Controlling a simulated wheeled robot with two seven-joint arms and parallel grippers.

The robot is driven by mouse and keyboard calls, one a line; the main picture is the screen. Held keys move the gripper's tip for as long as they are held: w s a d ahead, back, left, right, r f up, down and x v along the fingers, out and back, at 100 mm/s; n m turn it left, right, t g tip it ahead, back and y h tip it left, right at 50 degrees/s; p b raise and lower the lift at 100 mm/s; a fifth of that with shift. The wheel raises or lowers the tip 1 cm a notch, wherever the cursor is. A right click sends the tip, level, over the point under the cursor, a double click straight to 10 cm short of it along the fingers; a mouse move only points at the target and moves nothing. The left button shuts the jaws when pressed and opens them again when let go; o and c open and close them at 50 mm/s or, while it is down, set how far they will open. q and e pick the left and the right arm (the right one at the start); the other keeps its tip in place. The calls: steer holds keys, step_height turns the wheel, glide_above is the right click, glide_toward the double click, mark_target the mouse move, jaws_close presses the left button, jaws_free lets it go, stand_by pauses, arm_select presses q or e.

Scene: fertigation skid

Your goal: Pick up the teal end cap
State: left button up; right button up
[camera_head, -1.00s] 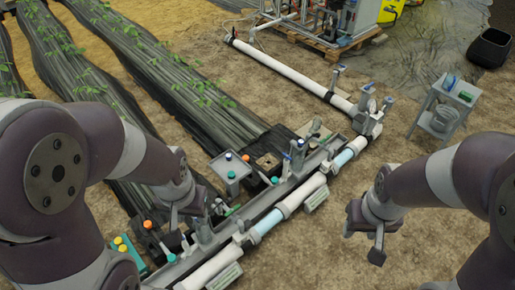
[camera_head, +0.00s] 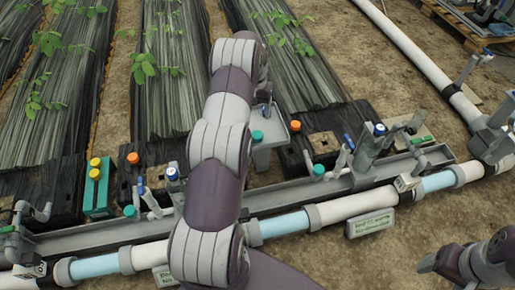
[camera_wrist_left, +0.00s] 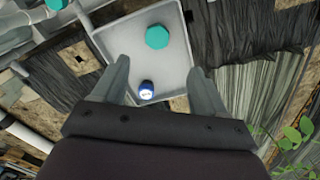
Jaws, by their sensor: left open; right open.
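A teal end cap (camera_wrist_left: 157,37) lies in a pale grey tray (camera_wrist_left: 112,30) in the left wrist view, near the tray's far side. In the head view the teal cap (camera_head: 257,136) shows at the front of the raised tray (camera_head: 284,134), just right of my left forearm. My left gripper (camera_wrist_left: 160,66) is open over the tray, its fingers apart and empty; the cap is just beyond the fingertips. A smaller blue-and-white cap (camera_wrist_left: 146,90) sits nearer, between the fingers. In the head view my left gripper (camera_head: 264,97) is partly hidden. My right gripper (camera_head: 428,264) is open at the lower right.
Other teal caps (camera_head: 319,170) (camera_head: 129,211) are along the grey channel (camera_head: 280,200). A white and clear pipe (camera_head: 345,207) runs in front. A blue-topped valve (camera_head: 372,140) stands right of the tray. Black-covered plant rows (camera_head: 165,90) lie behind.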

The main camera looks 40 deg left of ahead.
mark_target(257, 134)
arm_select(q)
steer(key=f+b, duration=0.2)
steer(key=f, duration=0.2)
steer(key=f+b, duration=0.3)
steer(key=f, duration=0.1)
steer(key=f+b, duration=0.3)
steer(key=f, duration=0.1)
steer(key=shift+d+f, duration=0.1)
steer(key=shift+d, duration=0.2)
steer(key=shift+r, duration=0.25)
steer(key=c, duration=1.1)
